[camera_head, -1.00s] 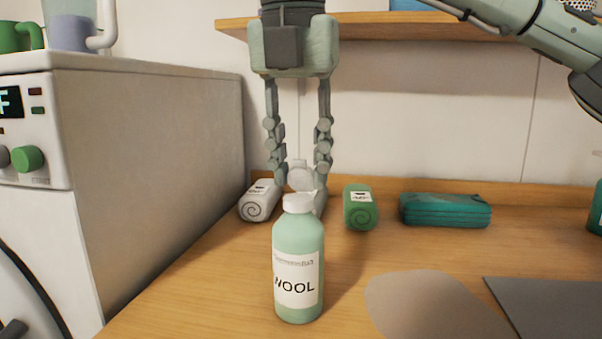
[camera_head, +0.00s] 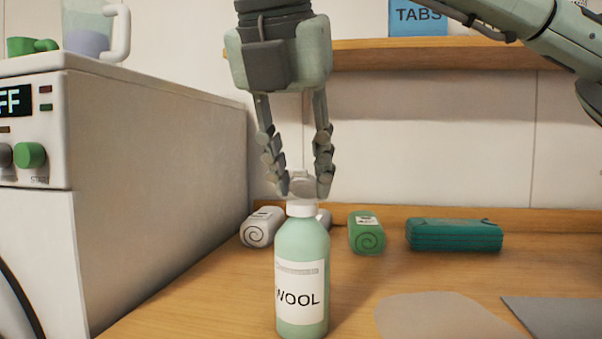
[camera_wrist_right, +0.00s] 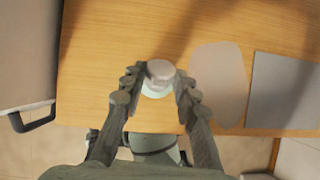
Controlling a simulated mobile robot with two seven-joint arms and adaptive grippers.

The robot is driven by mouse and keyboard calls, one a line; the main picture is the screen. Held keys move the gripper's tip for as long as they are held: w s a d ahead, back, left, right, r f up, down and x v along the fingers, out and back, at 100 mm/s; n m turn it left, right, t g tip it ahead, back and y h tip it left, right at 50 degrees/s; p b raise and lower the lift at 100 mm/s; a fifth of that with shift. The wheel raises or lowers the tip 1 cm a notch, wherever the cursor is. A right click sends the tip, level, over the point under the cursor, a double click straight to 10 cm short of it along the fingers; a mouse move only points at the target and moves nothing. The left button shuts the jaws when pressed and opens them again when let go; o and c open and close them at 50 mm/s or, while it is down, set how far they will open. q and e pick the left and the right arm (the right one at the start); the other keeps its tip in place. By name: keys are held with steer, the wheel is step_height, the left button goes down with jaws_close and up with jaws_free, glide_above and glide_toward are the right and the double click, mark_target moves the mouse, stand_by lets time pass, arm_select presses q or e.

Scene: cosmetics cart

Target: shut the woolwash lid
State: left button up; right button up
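The woolwash bottle (camera_head: 302,268) is pale green with a "WOOL" label and stands upright on the wooden counter. Its white neck (camera_head: 300,208) is in the head view. The round, pale grey-white lid (camera_head: 302,187) stands raised above and behind the neck. In the right wrist view the lid (camera_wrist_right: 160,70) is between the fingers, over the bottle's green shoulder (camera_wrist_right: 156,91). My right gripper (camera_head: 304,186) points down at the bottle top, its fingers apart on either side of the lid. I cannot tell whether they touch it. My left gripper is out of view.
Behind the bottle lie a white roll (camera_head: 261,227), a green roll (camera_head: 366,234) and a teal folded pack (camera_head: 454,234). A white appliance (camera_head: 160,165) stands left, and a shelf (camera_head: 430,55) is above. Flat mats (camera_head: 440,318) lie front right.

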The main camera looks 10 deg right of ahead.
steer(key=o, duration=0.4)
steer(key=shift+o, duration=0.2)
steer(key=v, duration=1.2)
